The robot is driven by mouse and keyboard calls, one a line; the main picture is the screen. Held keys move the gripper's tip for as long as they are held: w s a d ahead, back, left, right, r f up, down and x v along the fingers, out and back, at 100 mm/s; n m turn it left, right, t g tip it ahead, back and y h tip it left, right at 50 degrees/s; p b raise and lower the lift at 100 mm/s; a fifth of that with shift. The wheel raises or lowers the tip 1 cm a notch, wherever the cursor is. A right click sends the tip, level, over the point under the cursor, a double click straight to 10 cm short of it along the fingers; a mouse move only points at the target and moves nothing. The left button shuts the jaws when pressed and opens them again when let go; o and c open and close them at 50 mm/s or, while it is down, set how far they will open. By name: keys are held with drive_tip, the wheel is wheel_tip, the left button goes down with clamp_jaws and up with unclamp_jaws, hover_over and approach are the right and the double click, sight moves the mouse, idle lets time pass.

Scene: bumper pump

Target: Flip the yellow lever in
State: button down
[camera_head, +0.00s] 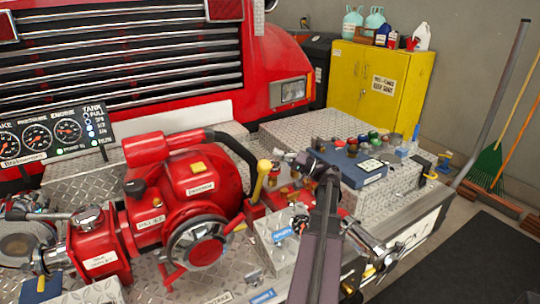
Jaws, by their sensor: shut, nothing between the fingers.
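The yellow lever (262,177) stands up from the red pump, with a round yellow knob at its top and a slight tilt. My arm reaches up from the bottom of the picture. My gripper (283,156) is shut and empty, pointing left, just right of the lever's knob in the picture. A small gap seems to show between them, but I cannot tell the depth. The lever's base is partly hidden among the red pump parts. The red pump (200,185) sits on the bumper, left of the lever.
A blue box (352,168) and several small coloured knobs stand right of my gripper. The gauge board (50,140) stands at the left, and a yellow cabinet (380,85) behind. The dark floor mat (470,265) is clear.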

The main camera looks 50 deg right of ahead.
drive_tip(key=b+v, duration=0.2)
drive_tip(key=v, duration=0.5)
drive_tip(key=shift+s, duration=0.15)
idle(0.7)
